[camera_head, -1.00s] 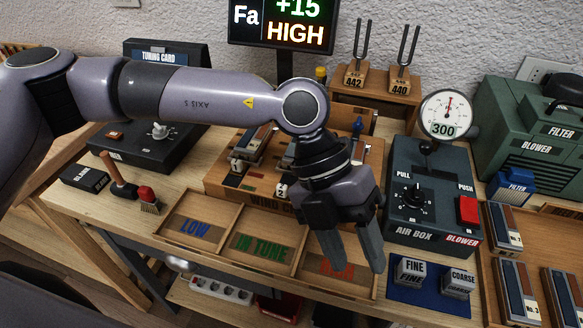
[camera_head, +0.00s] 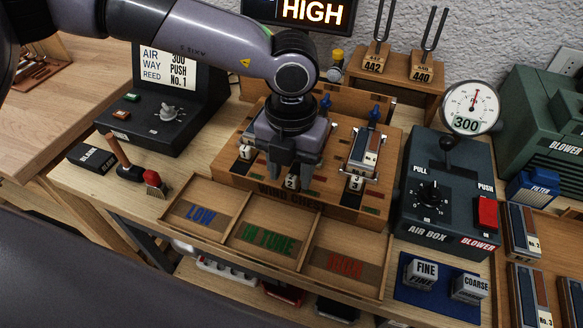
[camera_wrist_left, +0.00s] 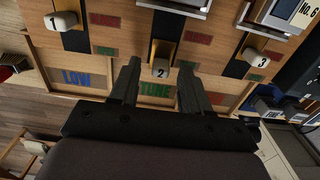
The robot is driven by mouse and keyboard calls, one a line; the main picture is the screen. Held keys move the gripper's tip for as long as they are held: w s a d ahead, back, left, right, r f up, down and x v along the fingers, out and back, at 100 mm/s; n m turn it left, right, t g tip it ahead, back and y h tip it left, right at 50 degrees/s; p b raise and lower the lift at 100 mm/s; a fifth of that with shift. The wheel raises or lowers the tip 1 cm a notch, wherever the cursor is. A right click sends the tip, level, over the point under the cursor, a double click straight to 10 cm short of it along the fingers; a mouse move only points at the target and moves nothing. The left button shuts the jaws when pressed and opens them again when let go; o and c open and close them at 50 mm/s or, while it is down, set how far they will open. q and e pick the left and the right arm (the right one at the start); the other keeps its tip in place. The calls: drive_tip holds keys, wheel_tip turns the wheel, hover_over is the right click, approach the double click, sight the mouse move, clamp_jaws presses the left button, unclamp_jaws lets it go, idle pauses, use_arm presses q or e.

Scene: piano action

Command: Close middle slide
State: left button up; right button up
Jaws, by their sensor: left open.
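The wind chest (camera_head: 240,179) is a wooden box with several numbered slides along its front. The middle slide (camera_head: 291,183) has a white knob marked 2; in the left wrist view the knob (camera_wrist_left: 160,69) shows between the fingertips, slightly beyond them. My left gripper (camera_head: 286,182) is open, pointing down at the chest's front edge around the knob; contact cannot be told. In the left wrist view its fingers (camera_wrist_left: 157,84) stand apart. Slide knob 1 (camera_wrist_left: 61,21) and slide knob 3 (camera_wrist_left: 254,57) lie on either side. My right gripper is not in view.
A reed block (camera_head: 366,150) sits on the chest above knob 3. Trays LOW (camera_head: 200,214), IN TUNE (camera_head: 268,240) and a red-lettered one (camera_head: 345,263) lie in front. The air box (camera_head: 440,215) stands to the right, the black screen unit (camera_head: 150,120) to the left.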

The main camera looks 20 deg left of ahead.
sight(298, 172)
use_arm(q)
drive_tip(key=shift+f, duration=0.45)
clamp_jaws()
drive_tip(key=shift+w+d+b, duration=0.1)
drive_tip(key=shift+w+b, duration=0.45)
drive_tip(key=shift+w, duration=1.3)
drive_tip(key=shift+r, duration=0.15)
drive_tip(key=shift+w, duration=0.15)
unclamp_jaws()
